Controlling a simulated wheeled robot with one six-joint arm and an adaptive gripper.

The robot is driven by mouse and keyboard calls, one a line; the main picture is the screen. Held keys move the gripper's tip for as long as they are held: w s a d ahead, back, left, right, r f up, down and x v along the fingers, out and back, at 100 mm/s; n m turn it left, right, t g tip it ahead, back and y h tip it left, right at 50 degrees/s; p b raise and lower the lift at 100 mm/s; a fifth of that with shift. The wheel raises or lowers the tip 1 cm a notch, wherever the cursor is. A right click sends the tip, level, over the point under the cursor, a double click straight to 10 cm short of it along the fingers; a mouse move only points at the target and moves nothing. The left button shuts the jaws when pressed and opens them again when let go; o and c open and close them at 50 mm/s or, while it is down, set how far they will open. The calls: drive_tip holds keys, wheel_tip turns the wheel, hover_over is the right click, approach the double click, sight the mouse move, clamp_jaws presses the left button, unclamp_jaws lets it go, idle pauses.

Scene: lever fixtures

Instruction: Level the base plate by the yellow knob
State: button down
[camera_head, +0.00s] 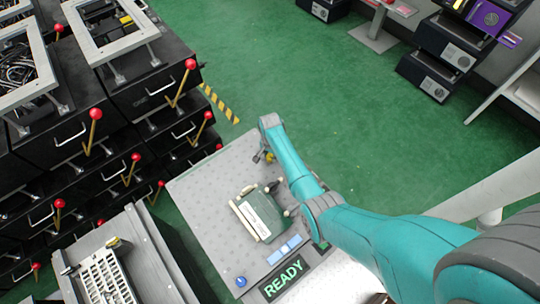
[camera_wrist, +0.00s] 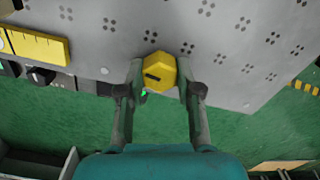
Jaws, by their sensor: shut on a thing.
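The yellow knob (camera_wrist: 159,71) is a faceted knob with a dark slot, at the edge of the grey perforated base plate (camera_wrist: 230,65) in the wrist view. My gripper (camera_wrist: 158,80) has a finger on each side of the knob and is shut on it. In the head view, the base plate (camera_head: 200,190) lies below the end of my arm, and a small yellow bit of the knob (camera_head: 268,157) shows beside my gripper (camera_head: 265,155). My wrist hides part of the contact there. I cannot tell the plate's exact tilt.
A green-grey device (camera_head: 259,215) stands on the plate, with blue buttons (camera_head: 285,249), a blue knob (camera_head: 241,282) and a READY display (camera_head: 283,281) near it. Black drawer cabinets with red-tipped levers (camera_head: 95,114) fill the left. Green floor (camera_head: 300,80) is open beyond the plate.

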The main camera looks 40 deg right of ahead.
sight(270, 156)
drive_tip(key=c, duration=0.8)
unclamp_jaws()
wheel_tip(270, 156, up, 12)
drive_tip(key=shift+s, duration=0.1)
